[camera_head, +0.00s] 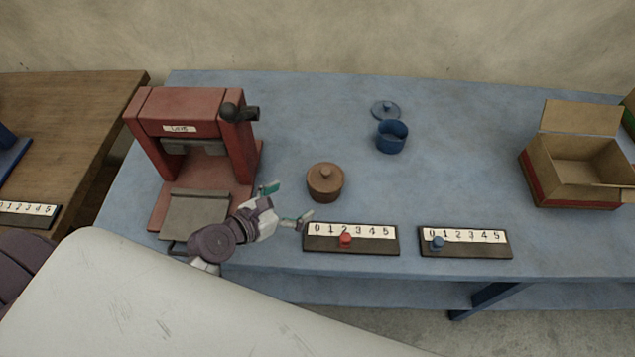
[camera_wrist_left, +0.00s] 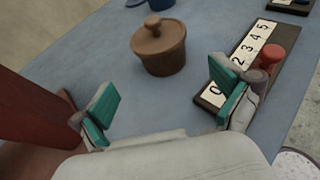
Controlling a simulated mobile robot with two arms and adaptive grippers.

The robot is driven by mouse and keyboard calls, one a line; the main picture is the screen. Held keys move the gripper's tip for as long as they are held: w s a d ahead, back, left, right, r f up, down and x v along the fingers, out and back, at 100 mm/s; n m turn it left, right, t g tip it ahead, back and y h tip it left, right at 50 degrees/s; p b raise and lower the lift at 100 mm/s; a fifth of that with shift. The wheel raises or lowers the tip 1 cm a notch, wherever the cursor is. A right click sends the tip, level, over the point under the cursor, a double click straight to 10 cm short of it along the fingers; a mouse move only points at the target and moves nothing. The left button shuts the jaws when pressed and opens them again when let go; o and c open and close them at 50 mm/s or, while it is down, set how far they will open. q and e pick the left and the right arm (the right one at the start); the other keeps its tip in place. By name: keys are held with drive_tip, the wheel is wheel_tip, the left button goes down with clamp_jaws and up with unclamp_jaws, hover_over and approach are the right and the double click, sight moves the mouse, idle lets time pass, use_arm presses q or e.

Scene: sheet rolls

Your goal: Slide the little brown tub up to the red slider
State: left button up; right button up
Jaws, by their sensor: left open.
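The little brown tub (camera_head: 325,184) stands upright with its knobbed lid on, on the blue table, behind the slider board. The red slider (camera_head: 345,239) sits on a dark board (camera_head: 351,249) with a 0 to 5 scale, near the 2. My left gripper (camera_head: 286,204) is open and empty, left of the tub, its fingers apart and not touching it. In the left wrist view the tub (camera_wrist_left: 160,48) lies ahead, beyond and between the green-padded fingertips (camera_wrist_left: 168,105). The red slider (camera_wrist_left: 271,57) shows there at the right. My right gripper is not in view.
A red press (camera_head: 190,140) stands close to the left of my left gripper. A blue tub (camera_head: 391,138) has its lid (camera_head: 386,110) lying behind it. A second scale board with a blue slider (camera_head: 437,242) lies at the right front. An open cardboard box (camera_head: 575,180) stands far right.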

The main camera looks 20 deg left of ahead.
sight(322, 184)
use_arm(q)
drive_tip(key=x, duration=0.3)
drive_tip(key=shift+w+d, duration=0.2)
drive_tip(key=shift+w, duration=0.05)
drive_tip(key=shift+x, duration=1.1)
drive_tip(key=x, duration=0.5)
drive_tip(key=shift+f, duration=0.2)
drive_tip(key=shift+w+d+f, duration=0.1)
drive_tip(key=shift+w, duration=0.2)
drive_tip(key=shift+w+d+f, duration=0.1)
drive_tip(key=shift+w, duration=0.1)
drive_tip(key=c, duration=0.9)
drive_tip(key=o, duration=0.9)
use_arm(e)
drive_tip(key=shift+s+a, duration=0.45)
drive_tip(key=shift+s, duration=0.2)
